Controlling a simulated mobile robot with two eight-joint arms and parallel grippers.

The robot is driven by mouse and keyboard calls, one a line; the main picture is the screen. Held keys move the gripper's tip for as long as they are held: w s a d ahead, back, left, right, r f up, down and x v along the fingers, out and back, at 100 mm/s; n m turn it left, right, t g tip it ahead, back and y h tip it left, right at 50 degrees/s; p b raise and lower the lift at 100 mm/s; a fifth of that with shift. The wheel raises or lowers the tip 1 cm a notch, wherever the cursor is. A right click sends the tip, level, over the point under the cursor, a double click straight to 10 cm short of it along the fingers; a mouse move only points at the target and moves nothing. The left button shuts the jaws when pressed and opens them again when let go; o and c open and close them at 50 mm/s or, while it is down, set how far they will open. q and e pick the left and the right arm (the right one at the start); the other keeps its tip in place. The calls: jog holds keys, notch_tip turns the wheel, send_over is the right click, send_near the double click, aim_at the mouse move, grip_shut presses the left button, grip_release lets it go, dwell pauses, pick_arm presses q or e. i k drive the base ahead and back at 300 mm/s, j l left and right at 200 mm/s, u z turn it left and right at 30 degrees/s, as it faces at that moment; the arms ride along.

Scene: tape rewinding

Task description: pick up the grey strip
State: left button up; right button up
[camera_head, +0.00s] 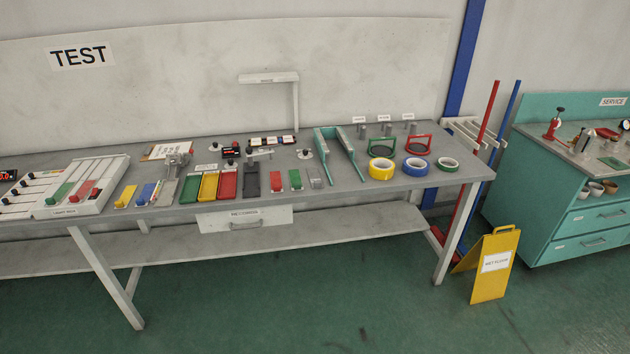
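Neither of my grippers is in view. A narrow grey strip (167,193) lies near the front edge of the long grey table (370,208), left of centre. A yellow strip (126,196) and a blue strip (147,193) lie to its left. A metal device (177,161) stands close behind it; I cannot tell if they touch. A small grey piece (315,178) lies farther right, beside a red piece (276,181) and a green piece (295,180). I cannot tell which grey piece is the one named.
Green, yellow and red plates (228,184) lie right of the grey strip, then a dark block (251,179). Yellow, blue and green tape rolls (382,169) lie at the table's right. A yellow floor sign (494,266) stands near its right leg. Open green floor lies in front.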

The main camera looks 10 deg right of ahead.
aim_at(313, 173)
jog(key=i+l+u, duration=0.1)
jog(key=i, duration=0.35)
jog(key=i+l+u, duration=0.15)
jog(key=i, duration=0.3)
jog(key=i+l+u, duration=0.1)
jog(key=i, duration=0.35)
jog(key=i+l+u, duration=0.1)
jog(key=i+l, duration=0.2)
jog(key=i, duration=0.15)
